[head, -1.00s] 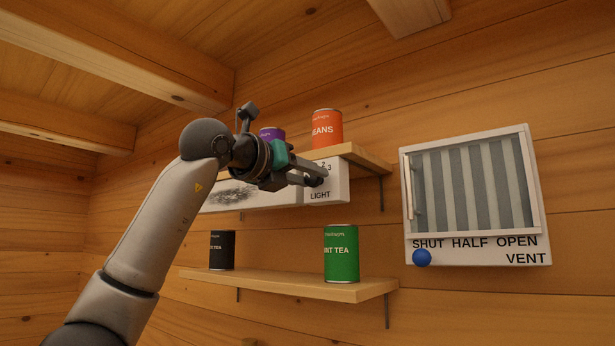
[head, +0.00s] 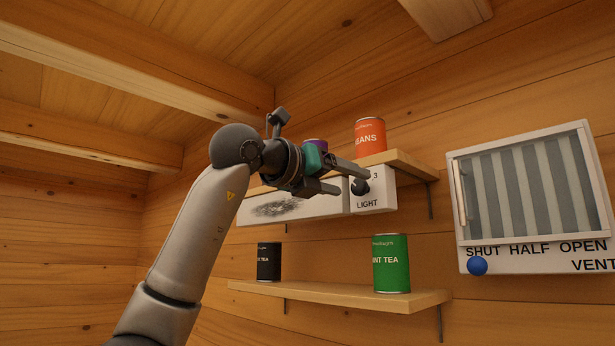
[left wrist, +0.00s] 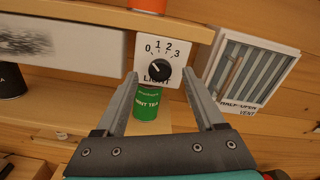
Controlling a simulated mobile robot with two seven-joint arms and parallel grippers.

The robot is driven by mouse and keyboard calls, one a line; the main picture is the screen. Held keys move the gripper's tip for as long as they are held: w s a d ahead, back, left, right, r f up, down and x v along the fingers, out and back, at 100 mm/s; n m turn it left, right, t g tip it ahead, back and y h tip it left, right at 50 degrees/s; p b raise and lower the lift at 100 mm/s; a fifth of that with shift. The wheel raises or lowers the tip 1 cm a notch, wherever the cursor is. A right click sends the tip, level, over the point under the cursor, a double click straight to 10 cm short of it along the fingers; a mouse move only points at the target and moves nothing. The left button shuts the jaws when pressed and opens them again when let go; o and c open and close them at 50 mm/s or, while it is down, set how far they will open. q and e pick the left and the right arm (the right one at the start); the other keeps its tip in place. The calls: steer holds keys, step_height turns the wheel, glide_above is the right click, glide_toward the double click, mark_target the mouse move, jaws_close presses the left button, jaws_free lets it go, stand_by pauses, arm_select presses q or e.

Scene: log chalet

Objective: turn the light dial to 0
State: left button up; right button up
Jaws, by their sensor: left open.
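The light dial is a black round knob on a white panel marked LIGHT. In the head view the knob (head: 360,187) is by my left fingertips; in the left wrist view the knob (left wrist: 160,75) shows below the numbers 0 to 3. The exact direction of its pointer is too small to tell. My left gripper (head: 354,182) is open and empty, its fingers spread. In the left wrist view the gripper (left wrist: 160,68) frames the knob between its tips, seemingly just short of it. The right gripper is not in view.
An orange beans can (head: 370,136) and a purple can stand on the upper shelf (head: 408,164). A green mint tea can (head: 391,264) and a black can (head: 269,262) stand on the lower shelf (head: 340,297). A vent panel with a blue knob (head: 477,266) is at right.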

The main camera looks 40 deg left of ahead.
arm_select(q)
steer(key=s+a+b, duration=0.1)
steer(key=s+b, duration=0.1)
steer(key=s, duration=1)
steer(key=shift+s, duration=0.15)
